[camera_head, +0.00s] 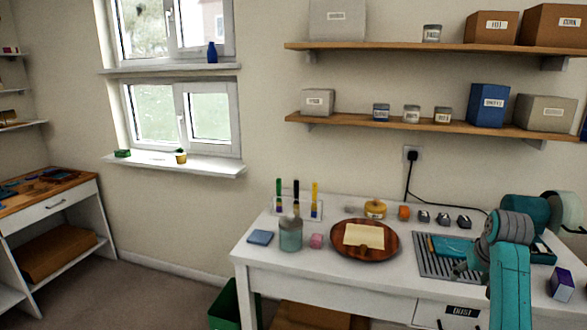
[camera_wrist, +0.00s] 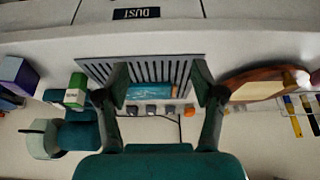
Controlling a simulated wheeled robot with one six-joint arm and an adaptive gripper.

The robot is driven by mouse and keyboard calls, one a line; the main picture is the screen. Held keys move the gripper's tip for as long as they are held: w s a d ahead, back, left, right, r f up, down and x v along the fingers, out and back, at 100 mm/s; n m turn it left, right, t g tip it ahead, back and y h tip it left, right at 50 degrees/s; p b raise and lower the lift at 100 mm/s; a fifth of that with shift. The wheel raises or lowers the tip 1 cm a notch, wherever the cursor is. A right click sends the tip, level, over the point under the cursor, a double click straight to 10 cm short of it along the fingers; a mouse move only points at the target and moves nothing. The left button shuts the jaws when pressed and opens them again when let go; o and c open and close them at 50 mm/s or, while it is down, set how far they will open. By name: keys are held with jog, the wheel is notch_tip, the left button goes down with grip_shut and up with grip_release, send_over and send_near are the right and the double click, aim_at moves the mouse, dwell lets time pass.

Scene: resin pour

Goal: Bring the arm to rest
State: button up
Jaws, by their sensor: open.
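My gripper (camera_wrist: 161,80) is open, with its two fingers spread wide and nothing between them in the wrist view. In the head view my gripper (camera_head: 462,270) is small and partly hidden by my teal arm. It hangs over the front of the slotted grey mat (camera_head: 428,268) on the white table. The mat (camera_wrist: 92,70) also shows beyond the fingers in the wrist view. A teal-blue slab (camera_head: 450,246) lies on the mat, apart from the fingers.
A round wooden tray (camera_head: 345,250) holds a cream sheet. A purple-and-white box (camera_head: 562,284) stands at right. Wall shelves (camera_head: 420,124) are above.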

jog(key=s+a+f+t, duration=0.1)
jog(key=s+a+f, duration=0.2)
jog(key=f, duration=0.4)
jog(key=s+a+f+t, duration=0.1)
jog(key=s+a+f, duration=0.1)
jog(key=a+f, duration=0.35)
jog(key=s+a+f, duration=0.1)
jog(key=s+f, duration=0.2)
jog(key=f, duration=0.6)
jog(key=s+a+f+n+t, duration=0.1)
jog(key=s+a+f, duration=0.4)
jog(key=s, duration=0.3)
jog(key=s+a+f+t, duration=0.2)
jog(key=s+a+f, duration=0.2)
jog(key=s, duration=0.3)
jog(key=s+a+r+n+t, duration=0.15)
jog(key=s+a, duration=0.25)
jog(key=s, duration=0.6)
jog(key=s+a+r+t, duration=0.1)
jog(key=s+a+r, duration=0.15)
jog(key=s, duration=0.85)
jog(key=s+a+r+t+y, duration=0.1)
jog(key=s+a+r+t, duration=0.1)
jog(key=s+r, duration=1.2)
jog(key=shift+a+r+n+t, duration=0.35)
jog(key=shift+a+r, duration=0.2)
